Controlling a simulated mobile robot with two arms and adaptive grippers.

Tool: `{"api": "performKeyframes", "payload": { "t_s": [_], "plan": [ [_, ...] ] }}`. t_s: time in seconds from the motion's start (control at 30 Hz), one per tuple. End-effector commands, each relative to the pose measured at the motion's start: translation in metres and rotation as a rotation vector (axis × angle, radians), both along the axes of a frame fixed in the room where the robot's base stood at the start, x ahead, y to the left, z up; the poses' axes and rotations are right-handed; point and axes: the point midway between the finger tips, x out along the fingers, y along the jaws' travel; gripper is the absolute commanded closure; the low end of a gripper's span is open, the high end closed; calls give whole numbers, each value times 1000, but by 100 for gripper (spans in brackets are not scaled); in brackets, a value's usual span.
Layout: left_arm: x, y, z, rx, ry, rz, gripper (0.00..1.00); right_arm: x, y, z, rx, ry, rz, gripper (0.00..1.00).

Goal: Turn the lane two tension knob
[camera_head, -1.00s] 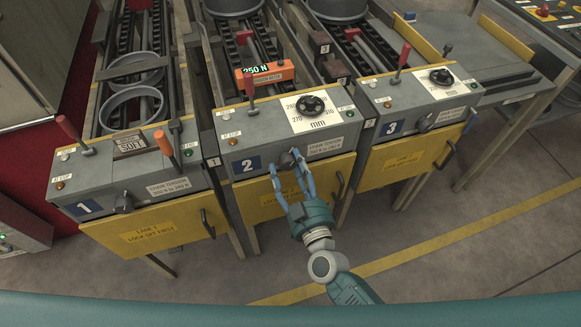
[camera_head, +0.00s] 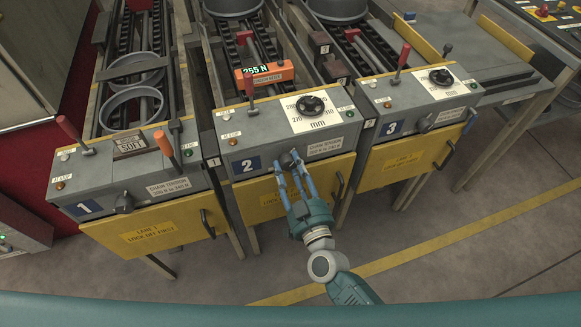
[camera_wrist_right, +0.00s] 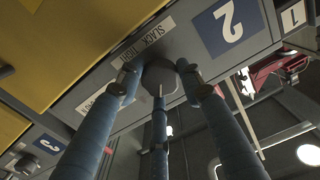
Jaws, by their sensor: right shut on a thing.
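The lane two tension knob (camera_head: 295,155) is a small dark knob on the front of the grey lane 2 box (camera_head: 262,137), right of the blue "2" plate (camera_head: 247,165). My right gripper (camera_head: 297,168) reaches up from below, its blue fingers closed around the knob. In the right wrist view, the dark knob (camera_wrist_right: 160,76) sits between the fingertips of the right gripper (camera_wrist_right: 157,88), beside a SLACK/TIGHT label (camera_wrist_right: 147,41). The orange tension meter (camera_head: 264,75) on lane 2 reads 255 N. My left gripper is not in view.
A yellow lock-off panel (camera_head: 265,198) with a handle hangs below the knob. A black dial (camera_head: 311,104) marked in mm and a red lever (camera_head: 249,88) stand on the box top. Lanes 1 and 3 flank it. Floor in front is clear.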

Motion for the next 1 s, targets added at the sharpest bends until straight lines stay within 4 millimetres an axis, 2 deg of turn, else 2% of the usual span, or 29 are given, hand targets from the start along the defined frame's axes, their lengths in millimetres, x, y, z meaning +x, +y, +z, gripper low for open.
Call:
{"api": "performKeyframes", "payload": {
  "t_s": [0.03,1.0],
  "plan": [
    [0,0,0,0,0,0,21,-2,1,-5,30,20,3,89],
    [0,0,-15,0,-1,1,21,-5,4,-8,892,308,4,90]
  ]
}}
